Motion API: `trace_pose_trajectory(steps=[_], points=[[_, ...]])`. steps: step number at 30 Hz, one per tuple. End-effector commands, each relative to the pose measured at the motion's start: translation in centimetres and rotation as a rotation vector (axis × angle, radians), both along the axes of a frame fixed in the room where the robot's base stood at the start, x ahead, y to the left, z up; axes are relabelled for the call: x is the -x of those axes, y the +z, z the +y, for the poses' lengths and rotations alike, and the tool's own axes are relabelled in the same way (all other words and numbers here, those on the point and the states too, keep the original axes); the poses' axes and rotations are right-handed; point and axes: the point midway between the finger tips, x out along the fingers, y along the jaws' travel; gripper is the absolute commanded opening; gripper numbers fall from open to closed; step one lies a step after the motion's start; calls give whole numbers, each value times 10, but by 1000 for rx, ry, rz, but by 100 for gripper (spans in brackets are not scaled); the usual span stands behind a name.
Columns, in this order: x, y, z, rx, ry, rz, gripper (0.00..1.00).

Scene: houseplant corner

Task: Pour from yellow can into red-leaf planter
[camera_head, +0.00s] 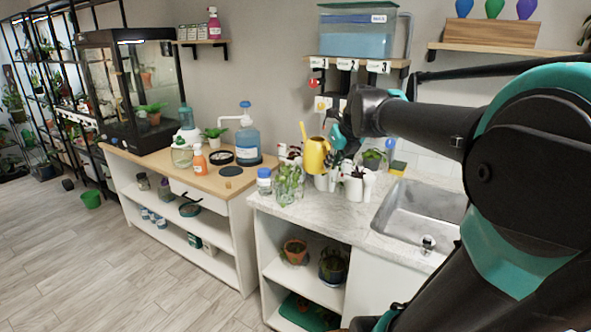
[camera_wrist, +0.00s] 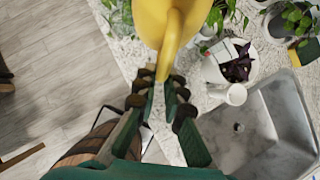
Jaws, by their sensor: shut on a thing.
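My gripper (camera_wrist: 160,80) is shut on the yellow can (camera_wrist: 165,22), with its fingers around the can's handle. In the head view the yellow can (camera_head: 316,156) is held up above the marble counter, its spout pointing up and left. A white planter with dark red-purple leaves (camera_wrist: 238,66) stands on the counter to the right of and below the can in the wrist view. It seems to be the white pot (camera_head: 354,188) below and right of the can in the head view, partly crowded by neighbours.
Glass jars with green plants (camera_head: 288,187) stand left of the planter. A metal sink (camera_head: 420,210) lies to its right, with a yellow-topped sponge (camera_head: 398,167) behind. Numbered dispensers hang on the wall behind.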

Motion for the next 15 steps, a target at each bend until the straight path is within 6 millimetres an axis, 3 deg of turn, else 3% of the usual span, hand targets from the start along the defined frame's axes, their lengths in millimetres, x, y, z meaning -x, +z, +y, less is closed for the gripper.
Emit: trace_pose_trajectory(steps=[15], points=[[27, 22, -10, -1, -1, 0, 0]])
